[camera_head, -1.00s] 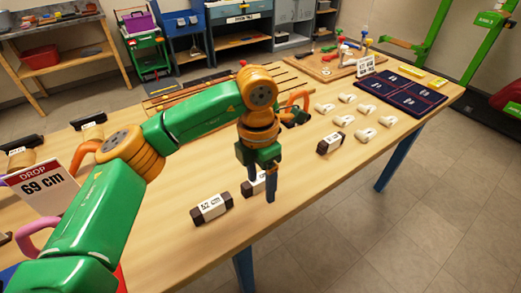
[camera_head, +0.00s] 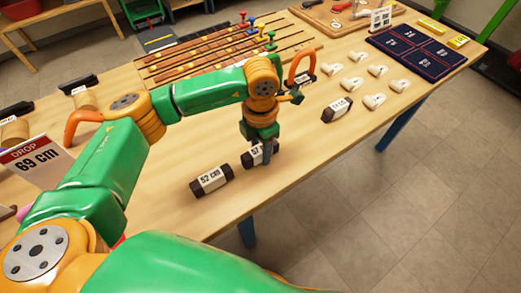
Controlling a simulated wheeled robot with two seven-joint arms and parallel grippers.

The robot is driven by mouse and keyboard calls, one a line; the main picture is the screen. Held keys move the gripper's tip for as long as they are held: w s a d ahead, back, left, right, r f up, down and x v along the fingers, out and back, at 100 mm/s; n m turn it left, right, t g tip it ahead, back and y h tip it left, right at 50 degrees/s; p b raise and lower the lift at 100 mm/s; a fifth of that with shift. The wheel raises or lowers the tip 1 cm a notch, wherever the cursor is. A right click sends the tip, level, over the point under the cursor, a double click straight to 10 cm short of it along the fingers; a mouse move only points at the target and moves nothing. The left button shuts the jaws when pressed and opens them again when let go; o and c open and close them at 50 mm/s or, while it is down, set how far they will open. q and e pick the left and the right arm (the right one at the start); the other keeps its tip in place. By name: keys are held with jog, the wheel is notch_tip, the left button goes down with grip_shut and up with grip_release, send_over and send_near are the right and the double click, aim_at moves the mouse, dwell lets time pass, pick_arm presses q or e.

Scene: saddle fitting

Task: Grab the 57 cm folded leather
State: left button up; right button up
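Dark brown folded leather rolls with white labels lie on the wooden table. One roll (camera_head: 249,158), its label partly covered and reading "57", lies under my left gripper (camera_head: 264,165). The gripper points down, with one dark finger in front of this roll and overlapping its label. The other finger is hidden, so whether they touch or grip the roll is unclear. A roll labelled 52 cm (camera_head: 212,180) lies just to the left and nearer. Another roll (camera_head: 337,110) lies to the right, its label too small to read surely. My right gripper is out of view.
Several white pieces (camera_head: 374,101) and a dark blue mat (camera_head: 440,60) lie at the right. A slatted rack (camera_head: 215,52) with coloured knobs stands behind. A "DROP 69 cm" sign (camera_head: 38,163) stands at the left. The front table near the right edge is clear.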

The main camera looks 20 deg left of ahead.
pick_arm(q)
jog(key=shift+s, duration=0.1)
grip_shut()
jog(key=shift+r, duration=0.1)
